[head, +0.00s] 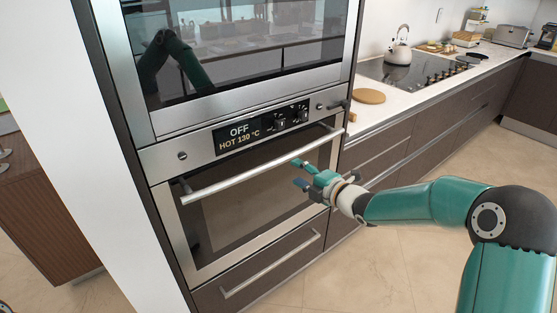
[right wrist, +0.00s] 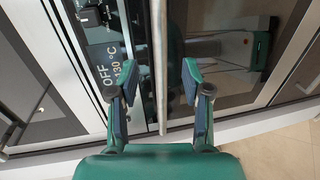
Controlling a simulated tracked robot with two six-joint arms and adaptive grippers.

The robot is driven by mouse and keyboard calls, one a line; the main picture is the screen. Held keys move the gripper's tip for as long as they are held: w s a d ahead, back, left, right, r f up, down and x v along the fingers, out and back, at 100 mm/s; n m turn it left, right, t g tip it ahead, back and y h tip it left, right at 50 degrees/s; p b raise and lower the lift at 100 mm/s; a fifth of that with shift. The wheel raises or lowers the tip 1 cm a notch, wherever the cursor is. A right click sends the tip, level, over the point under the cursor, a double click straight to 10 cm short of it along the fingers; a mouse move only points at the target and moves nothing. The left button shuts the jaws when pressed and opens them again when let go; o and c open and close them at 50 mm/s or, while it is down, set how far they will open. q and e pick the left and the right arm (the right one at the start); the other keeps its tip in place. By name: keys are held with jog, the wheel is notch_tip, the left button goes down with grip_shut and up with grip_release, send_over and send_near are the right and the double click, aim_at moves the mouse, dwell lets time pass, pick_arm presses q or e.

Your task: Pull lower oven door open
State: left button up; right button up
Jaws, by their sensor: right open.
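The lower oven door (head: 250,212) is shut, with dark glass in a steel frame. Its long steel handle (head: 245,172) runs along the top of the door. My right gripper (head: 299,172) is open near the right part of the handle, its fingers pointing at the oven. In the right wrist view the handle (right wrist: 158,45) runs up the picture between the two spread fingers of the gripper (right wrist: 157,80), with gaps on both sides. Whether the fingertips reach past the bar is hard to tell. My left gripper is out of view.
The control panel (head: 240,136) reads OFF, HOT 130 °C. The upper oven (head: 235,55) above is shut. A drawer with a bar handle (head: 270,265) lies below. A counter (head: 390,102) with hob and kettle (head: 398,45) stands right. Floor in front is clear.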

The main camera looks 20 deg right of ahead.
aim_at(277, 162)
jog(key=p+x, duration=0.2)
jog(key=x, duration=0.8)
jog(key=shift+w+a+f, duration=0.1)
jog(key=shift+w+f, duration=0.05)
jog(key=shift+w, duration=0.15)
grip_shut()
